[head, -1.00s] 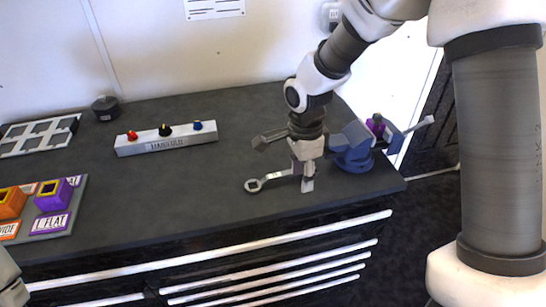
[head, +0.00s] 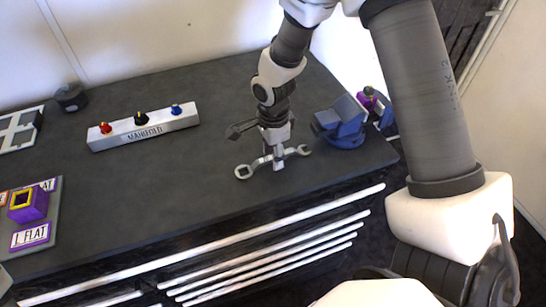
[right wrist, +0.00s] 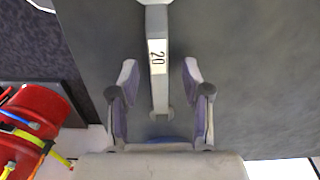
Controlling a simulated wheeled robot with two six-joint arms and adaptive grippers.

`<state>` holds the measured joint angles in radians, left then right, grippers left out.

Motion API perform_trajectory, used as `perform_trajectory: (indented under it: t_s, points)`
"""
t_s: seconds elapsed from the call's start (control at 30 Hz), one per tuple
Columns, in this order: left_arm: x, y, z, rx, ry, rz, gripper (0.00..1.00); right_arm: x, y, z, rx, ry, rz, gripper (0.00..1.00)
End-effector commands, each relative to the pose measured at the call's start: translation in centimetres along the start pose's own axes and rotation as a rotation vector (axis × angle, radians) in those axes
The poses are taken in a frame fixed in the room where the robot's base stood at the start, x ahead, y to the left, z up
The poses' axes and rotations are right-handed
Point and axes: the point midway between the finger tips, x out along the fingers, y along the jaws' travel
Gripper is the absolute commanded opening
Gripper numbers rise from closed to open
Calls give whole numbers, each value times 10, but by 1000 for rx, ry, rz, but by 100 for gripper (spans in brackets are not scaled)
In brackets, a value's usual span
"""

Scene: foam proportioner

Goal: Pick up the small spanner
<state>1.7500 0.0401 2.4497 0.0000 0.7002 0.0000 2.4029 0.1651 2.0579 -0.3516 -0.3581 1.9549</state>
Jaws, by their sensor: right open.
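A grey spanner (head: 246,171) lies on the dark bench top near its front edge, with a ring-shaped end at left and another end at right. The right wrist view shows its shank (right wrist: 159,80) with a white label reading 20. My right gripper (head: 274,160) is low over the spanner's middle. In the right wrist view its two fingers (right wrist: 160,88) are apart, one on each side of the shank, with gaps on both sides. The fingers hide part of the spanner's middle in the head view. My left gripper is not in view.
A blue vise (head: 343,125) stands right of the spanner, with a purple part (head: 369,97) beyond it. A manifold block (head: 145,128) with coloured knobs is at back left. A purple block (head: 28,204) sits on a labelled board. A red cylinder (right wrist: 35,110) shows at left in the wrist view.

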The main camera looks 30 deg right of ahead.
Motion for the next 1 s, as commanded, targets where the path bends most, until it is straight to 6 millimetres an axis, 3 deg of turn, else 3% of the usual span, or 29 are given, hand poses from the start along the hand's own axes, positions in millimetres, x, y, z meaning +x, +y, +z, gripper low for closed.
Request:
perform_trajectory:
  t_s: [0.7, 0.83, 1.0]
  points:
    - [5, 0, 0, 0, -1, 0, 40, 5, 0, 0, 0, 0, 0, 48]
    - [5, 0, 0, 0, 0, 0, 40, 5, 0, 0, 0, 0, 0, 2]
    - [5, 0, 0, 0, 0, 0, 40, 5, 0, 0, 0, 0, 0, 0]
